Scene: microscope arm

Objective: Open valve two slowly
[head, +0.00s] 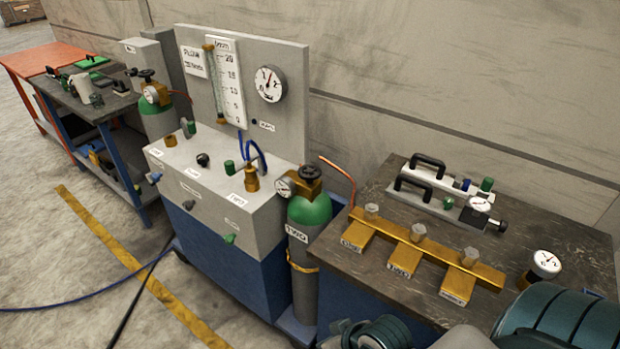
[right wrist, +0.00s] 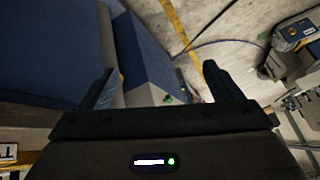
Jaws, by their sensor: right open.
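A gas cylinder with a green shoulder (head: 312,208) and grey body stands upright right of the panel bench. Its label (head: 297,233) reads TWO. A dark valve handwheel (head: 311,172) sits on its brass top, with a round gauge (head: 284,188) beside it. How far the valve is turned cannot be told. My right gripper (right wrist: 165,88) shows in the right wrist view with its fingers wide apart and nothing between them. It is not on the handwheel. Parts of my arm show at the bottom right of the head view. My left gripper is not in view.
The grey panel bench (head: 262,222) has a flow tube (head: 227,85), a dial (head: 269,84) and small valves. A second green cylinder (head: 158,122) stands behind its left end. The dark right-hand table (head: 365,205) holds a brass manifold (head: 425,243) and handled devices. Hoses cross the floor at left.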

